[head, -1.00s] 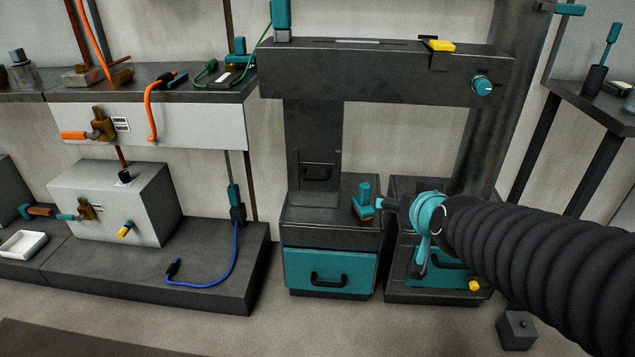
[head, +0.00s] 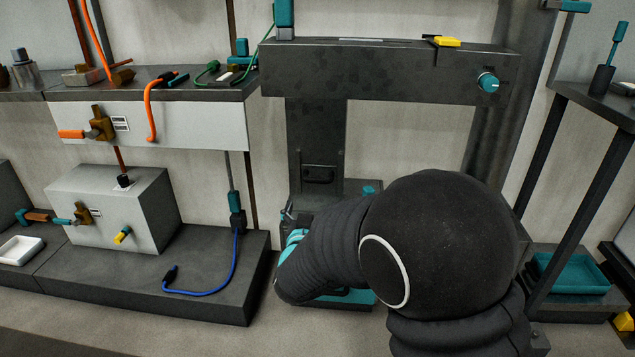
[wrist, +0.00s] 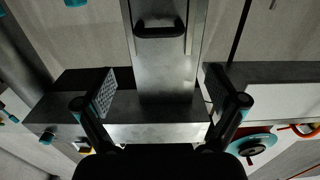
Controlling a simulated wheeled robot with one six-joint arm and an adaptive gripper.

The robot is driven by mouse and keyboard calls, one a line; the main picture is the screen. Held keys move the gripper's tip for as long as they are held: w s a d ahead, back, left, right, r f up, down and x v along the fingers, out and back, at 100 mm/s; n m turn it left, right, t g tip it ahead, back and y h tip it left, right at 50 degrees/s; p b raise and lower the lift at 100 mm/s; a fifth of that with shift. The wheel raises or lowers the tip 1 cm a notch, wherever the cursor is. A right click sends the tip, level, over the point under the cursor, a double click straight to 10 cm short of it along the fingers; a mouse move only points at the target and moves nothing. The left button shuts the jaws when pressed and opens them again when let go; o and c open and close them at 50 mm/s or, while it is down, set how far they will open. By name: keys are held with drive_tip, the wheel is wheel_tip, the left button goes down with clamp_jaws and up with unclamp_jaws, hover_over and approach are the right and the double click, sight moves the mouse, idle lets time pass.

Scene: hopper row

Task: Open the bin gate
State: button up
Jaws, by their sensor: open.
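The bin gate looks to be the flat metal plate (wrist: 168,70) on the dark column (head: 316,140), with a black bar handle (wrist: 160,31). The handle also shows low on the column in the head view (head: 319,175). In the head view my arm hides most of the gripper, low in front of the column.
A dark beam (head: 375,75) with a teal knob (head: 488,83) runs above. A low plinth with a blue cable (head: 234,265) stands at left, and a dark-legged table (head: 590,180) at right.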

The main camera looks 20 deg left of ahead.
sight(317, 181)
drive_tip(key=x, duration=1.2)
drive_tip(key=shift+w, duration=0.35)
drive_tip(key=shift+c, duration=0.3)
drive_tip(key=c, duration=1.2)
wheel_tip(317, 181, up, 7)
drive_tip(key=shift+f+p, duration=0.2)
drive_tip(key=shift+p, duration=0.95)
drive_tip(key=shift+c, duration=0.2)
drive_tip(key=shift+f, duration=0.1)
drive_tip(key=o, duration=1.3)
drive_tip(key=shift+f, duration=0.1)
drive_tip(key=shift+s, duration=0.1)
